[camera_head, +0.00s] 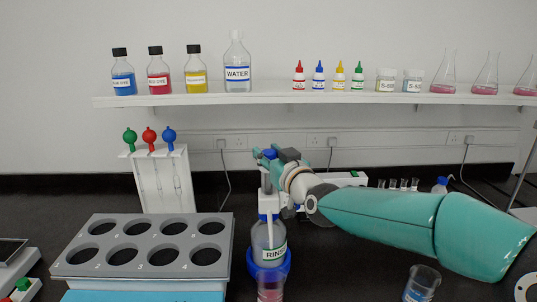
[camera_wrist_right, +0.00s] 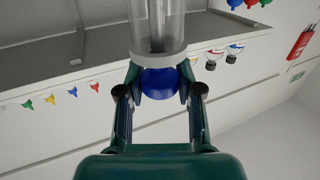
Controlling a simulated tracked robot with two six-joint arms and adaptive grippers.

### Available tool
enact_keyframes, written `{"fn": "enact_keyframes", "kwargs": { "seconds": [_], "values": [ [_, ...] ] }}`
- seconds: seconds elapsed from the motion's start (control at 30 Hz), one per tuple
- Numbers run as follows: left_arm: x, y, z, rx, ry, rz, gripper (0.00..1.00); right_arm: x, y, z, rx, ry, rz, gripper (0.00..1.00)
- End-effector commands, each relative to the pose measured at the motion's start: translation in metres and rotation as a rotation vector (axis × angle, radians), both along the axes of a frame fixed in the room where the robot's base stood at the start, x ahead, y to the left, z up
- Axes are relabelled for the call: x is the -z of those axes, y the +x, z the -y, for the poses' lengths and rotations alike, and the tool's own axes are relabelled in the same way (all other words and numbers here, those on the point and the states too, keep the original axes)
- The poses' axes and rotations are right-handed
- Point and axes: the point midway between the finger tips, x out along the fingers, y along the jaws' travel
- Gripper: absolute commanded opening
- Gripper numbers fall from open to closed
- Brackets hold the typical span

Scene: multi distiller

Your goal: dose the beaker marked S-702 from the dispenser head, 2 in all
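The bottle labelled "RINSE" (camera_head: 270,240) stands upright at centre with a blue ring (camera_head: 268,272) around its lower part. The white dispenser head (camera_head: 266,200) rises from its blue collar. My right gripper (camera_head: 268,157) is at the dispenser's top. In the right wrist view, its fingers (camera_wrist_right: 160,82) close around a blue knob (camera_wrist_right: 160,84) under a clear cylinder with a grey collar. A small vessel with reddish contents (camera_head: 270,293) shows in front of the ring, partly cut off. A beaker with a blue label (camera_head: 422,284) stands lower right; its label is unreadable. My left gripper is not in view.
A grey rack (camera_head: 104,217) with several empty holes stands left, with a white pipette stand (camera_head: 160,185) behind it. A shelf (camera_head: 270,99) along the wall holds dye bottles, water, dropper bottles, jars and flasks. My right arm spans the bench's right side.

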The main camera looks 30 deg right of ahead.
Motion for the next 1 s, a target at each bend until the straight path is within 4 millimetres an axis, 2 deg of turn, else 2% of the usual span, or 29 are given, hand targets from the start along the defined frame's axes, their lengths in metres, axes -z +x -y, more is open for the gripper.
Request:
{"fn": "enact_keyframes", "kwargs": {
  "seconds": [0.1, 0.3, 0.5, 0.73, 0.77, 0.9, 1.0],
  "values": [
    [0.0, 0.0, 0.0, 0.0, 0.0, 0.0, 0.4, 0.0, 0.0, 0.0, 0.0, 0.0, 0.0, 0.0],
    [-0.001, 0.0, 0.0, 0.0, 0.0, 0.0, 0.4, -0.001, 0.0, 0.0, 0.0, 0.0, 0.0, 0.0],
    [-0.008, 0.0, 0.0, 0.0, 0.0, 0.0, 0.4, -0.022, 0.0, 0.0, 0.0, 0.0, 0.001, 0.0],
    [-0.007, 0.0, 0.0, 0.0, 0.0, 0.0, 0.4, -0.021, 0.0, 0.0, 0.0, 0.0, 0.001, 0.0],
    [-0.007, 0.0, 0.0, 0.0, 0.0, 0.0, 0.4, -0.021, 0.0, 0.0, 0.0, 0.0, 0.001, 0.38],
    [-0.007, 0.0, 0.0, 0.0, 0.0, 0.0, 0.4, -0.02, 0.0, 0.0, 0.0, 0.0, 0.001, 0.59],
    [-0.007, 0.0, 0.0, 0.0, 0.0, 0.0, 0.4, -0.02, 0.0, 0.0, 0.0, 0.0, 0.001, 0.59]
  ]
}}
